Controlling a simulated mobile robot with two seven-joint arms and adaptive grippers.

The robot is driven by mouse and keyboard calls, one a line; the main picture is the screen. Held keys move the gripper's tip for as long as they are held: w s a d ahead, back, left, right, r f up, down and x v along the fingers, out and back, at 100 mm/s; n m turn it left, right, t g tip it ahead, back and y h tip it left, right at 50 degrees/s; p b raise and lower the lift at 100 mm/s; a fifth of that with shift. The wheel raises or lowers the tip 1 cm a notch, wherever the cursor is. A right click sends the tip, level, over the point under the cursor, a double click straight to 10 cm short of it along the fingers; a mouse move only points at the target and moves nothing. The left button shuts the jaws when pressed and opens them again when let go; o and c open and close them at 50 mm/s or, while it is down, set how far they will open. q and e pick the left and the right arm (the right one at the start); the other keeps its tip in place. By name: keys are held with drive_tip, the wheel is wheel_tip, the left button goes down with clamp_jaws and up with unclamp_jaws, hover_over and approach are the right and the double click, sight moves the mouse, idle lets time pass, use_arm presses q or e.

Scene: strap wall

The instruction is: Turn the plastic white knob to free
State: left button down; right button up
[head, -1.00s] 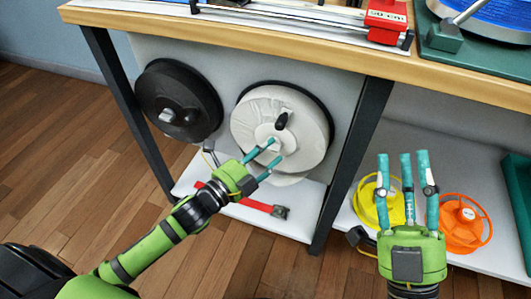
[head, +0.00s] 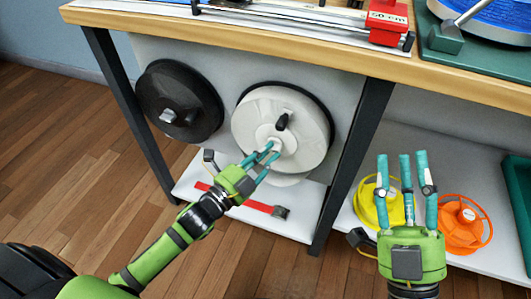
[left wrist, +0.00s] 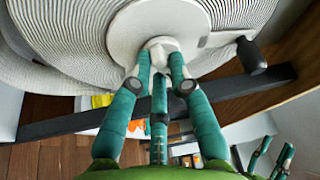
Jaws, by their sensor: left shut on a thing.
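The white reel (head: 300,115) is mounted on the panel under the bench, with a black crank handle (head: 282,121) on its face. The white knob (head: 274,144) sits at the reel's centre; in the left wrist view the knob (left wrist: 161,48) shows between my fingertips. My left gripper (head: 269,153) is shut on the knob, its teal fingers around it; it also shows in the left wrist view (left wrist: 159,72). My right gripper (head: 405,158) is raised in front of the lower right shelf, fingers spread, open and empty.
A black reel (head: 180,100) with a grey knob hangs left of the white one. A red strap (head: 248,203) lies on the shelf below. Yellow (head: 368,205) and orange (head: 463,222) spools sit behind my right gripper. A dark table leg (head: 350,165) stands right of the white reel.

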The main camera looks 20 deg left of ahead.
use_arm(q)
drive_tip(key=n+t+y+p, duration=0.1)
drive_tip(key=n+y, duration=0.1)
drive_tip(key=n, duration=0.4)
drive_tip(key=d+n+t+y+p, duration=0.1)
drive_tip(key=n+t+y, duration=0.1)
drive_tip(key=n, duration=0.4)
drive_tip(key=n+t+y, duration=0.2)
drive_tip(key=n, duration=0.5)
drive_tip(key=shift+d+r+y+p, duration=0.1)
drive_tip(key=shift+d+y+p, duration=0.1)
drive_tip(key=shift+y+p, duration=0.15)
drive_tip(key=shift+n, duration=0.5)
use_arm(e)
drive_tip(key=w+d+f+m+g+h, duration=0.1)
drive_tip(key=d+f+g+h, duration=0.1)
drive_tip(key=f, duration=0.6)
drive_tip(key=w+d+f+m+g+h, duration=0.1)
drive_tip(key=w+d+f+g+h, duration=0.1)
drive_tip(key=f+g+h, duration=0.2)
drive_tip(key=shift+w+d+f+g, duration=0.15)
drive_tip(key=shift+f+g, duration=1.15)
drive_tip(key=shift+f, duration=0.85)
use_arm(q)
drive_tip(key=c, duration=1.1)
unclamp_jaws()
drive_tip(key=shift+c, duration=0.2)
